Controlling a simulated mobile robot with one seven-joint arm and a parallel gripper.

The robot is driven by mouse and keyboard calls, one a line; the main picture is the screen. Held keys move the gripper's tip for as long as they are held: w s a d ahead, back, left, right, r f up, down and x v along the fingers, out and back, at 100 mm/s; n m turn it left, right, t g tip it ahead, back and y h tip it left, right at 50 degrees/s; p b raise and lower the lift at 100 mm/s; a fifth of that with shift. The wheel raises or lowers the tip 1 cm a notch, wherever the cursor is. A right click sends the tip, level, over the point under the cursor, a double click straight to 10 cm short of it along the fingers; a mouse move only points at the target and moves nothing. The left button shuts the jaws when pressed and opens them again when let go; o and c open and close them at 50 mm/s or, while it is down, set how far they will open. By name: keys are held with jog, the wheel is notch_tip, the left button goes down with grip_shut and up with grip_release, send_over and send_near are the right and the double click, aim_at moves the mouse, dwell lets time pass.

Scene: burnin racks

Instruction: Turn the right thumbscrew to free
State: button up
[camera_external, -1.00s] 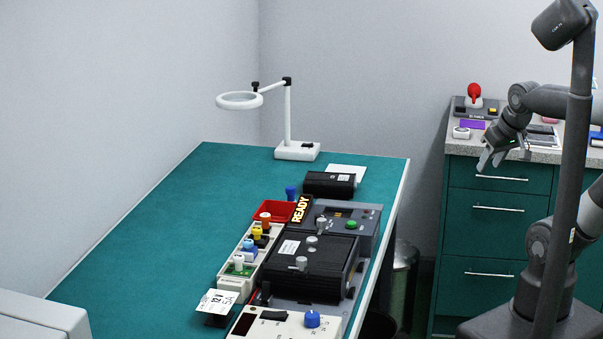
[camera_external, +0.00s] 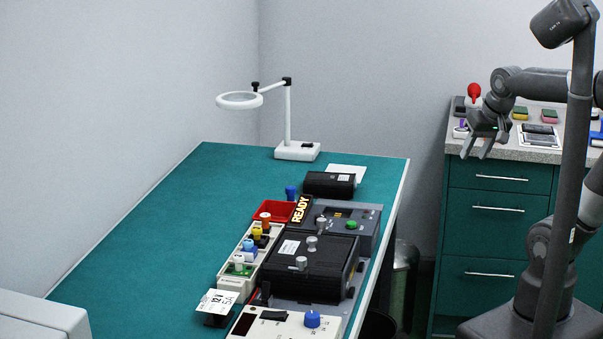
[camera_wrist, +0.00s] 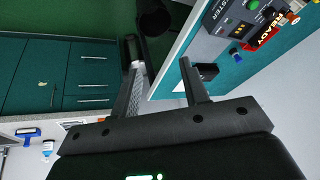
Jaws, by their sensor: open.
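Two grey thumbscrews, a nearer one (camera_external: 301,263) and a farther one (camera_external: 312,243), stand on a black ribbed module (camera_external: 325,262) on the green bench. The farther one lies slightly more to the right in the external view; which way each is turned is too small to tell. My gripper (camera_external: 478,152) is open and empty, in front of the drawer cabinet and well to the right of the module. In the wrist view its two fingers (camera_wrist: 160,66) are spread with nothing between them. The thumbscrews do not show clearly there.
A READY sign (camera_external: 300,210), red bin (camera_external: 273,211) and tray of coloured plugs (camera_external: 238,271) lie beside the module. A panel with a blue knob (camera_external: 312,319) is in front. A ring lamp (camera_external: 240,101) stands behind. A gap separates bench and cabinet (camera_external: 489,237).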

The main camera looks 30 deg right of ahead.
jog(key=w+a+r+m+g, duration=0.2)
jog(key=w+a+m, duration=0.2)
jog(key=w+a, duration=0.25)
jog(key=m+g, duration=0.3)
jog(key=m, duration=1)
send_over(322, 219)
notch_tip(322, 219, down, 7)
jog(key=shift+h, duration=0.3)
notch_tip(322, 219, down, 10)
jog(key=shift+f, duration=0.1)
jog(key=shift+c, duration=0.5)
grip_shut()
